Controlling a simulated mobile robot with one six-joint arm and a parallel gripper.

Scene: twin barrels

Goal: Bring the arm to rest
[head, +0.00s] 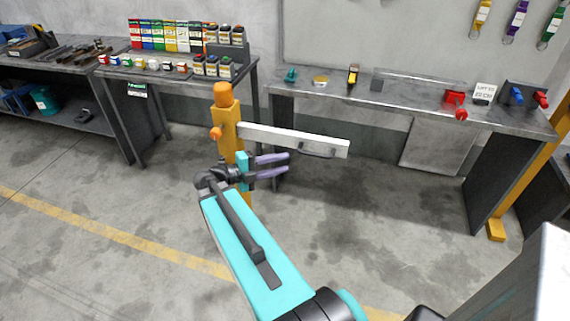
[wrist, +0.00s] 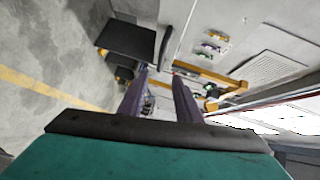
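My gripper (head: 287,163) is at the end of my teal arm, near the middle of the head view. Its two purple fingers are apart, with nothing between them. They point right, below a white bar with a dark handle (head: 318,151) in the picture. The bar extends from an orange-yellow post (head: 228,128), and my wrist overlaps the post's lower part. I cannot tell whether they touch. In the wrist view my gripper (wrist: 159,75) also shows two separated fingers, and no held object is visible. My arm is stretched forward from the lower right.
A workbench (head: 400,97) with small tools stands behind the bar on the right. Another bench (head: 170,75) with rows of coloured boxes stands at the back left. A dark bench (head: 60,60) is at the far left. Open concrete floor (head: 95,210) lies left of my arm.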

